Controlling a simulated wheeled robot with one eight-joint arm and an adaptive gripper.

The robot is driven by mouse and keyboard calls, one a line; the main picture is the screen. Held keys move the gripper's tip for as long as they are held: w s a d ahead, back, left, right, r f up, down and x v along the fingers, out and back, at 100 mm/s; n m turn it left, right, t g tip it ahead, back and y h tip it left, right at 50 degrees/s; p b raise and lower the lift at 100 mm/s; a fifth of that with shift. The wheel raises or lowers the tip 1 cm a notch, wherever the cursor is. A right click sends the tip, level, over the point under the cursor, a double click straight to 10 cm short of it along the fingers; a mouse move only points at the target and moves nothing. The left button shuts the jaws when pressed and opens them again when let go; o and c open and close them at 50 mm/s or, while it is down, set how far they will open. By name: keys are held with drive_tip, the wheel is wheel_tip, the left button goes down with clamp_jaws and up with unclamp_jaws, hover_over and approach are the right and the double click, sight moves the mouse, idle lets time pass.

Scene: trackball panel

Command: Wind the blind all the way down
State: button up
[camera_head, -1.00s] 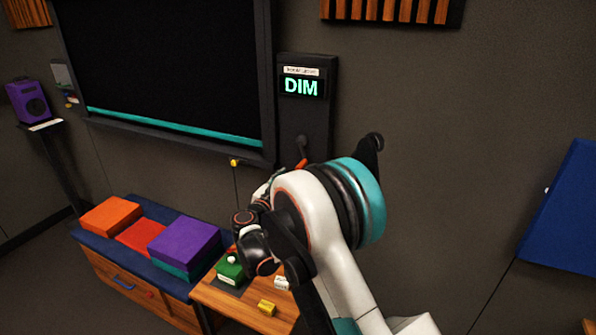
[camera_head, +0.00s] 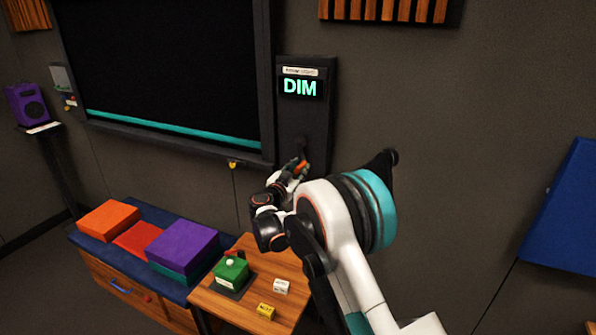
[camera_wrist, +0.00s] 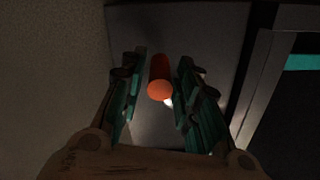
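The black blind (camera_head: 165,65) hangs in its dark frame, with a teal bottom bar (camera_head: 175,130) close above the frame's lower edge. Right of it is a dark wall panel (camera_head: 293,120) with a lit display (camera_head: 300,87) reading DIM. A crank with an orange handle (camera_head: 302,167) is on the panel's lower part. My gripper (camera_head: 292,176) is at this handle. In the wrist view the handle (camera_wrist: 159,78) lies between the two open teal-lined fingers (camera_wrist: 160,75), with a visible gap on each side. The crank's base is partly hidden by my gripper in the head view.
A small wooden table (camera_head: 248,303) below holds a green box (camera_head: 231,270) with a red top part, a white block (camera_head: 281,286) and a yellow block (camera_head: 266,311). A bench (camera_head: 120,262) with coloured boxes stands left.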

clamp_jaws()
drive_tip(key=shift+w+a+f+m+b, duration=0.1)
drive_tip(key=shift+w+a+m+b, duration=0.1)
drive_tip(key=shift+a+m, duration=0.6)
drive_tip(key=shift+w+a+f+m+b, duration=0.15)
drive_tip(key=shift+a+m, duration=0.25)
drive_tip(key=shift+m, duration=0.7)
drive_tip(key=o, duration=0.6)
unclamp_jaws()
drive_tip(key=shift+r, duration=0.1)
drive_tip(key=shift+c, duration=0.2)
drive_tip(key=v, duration=1.2)
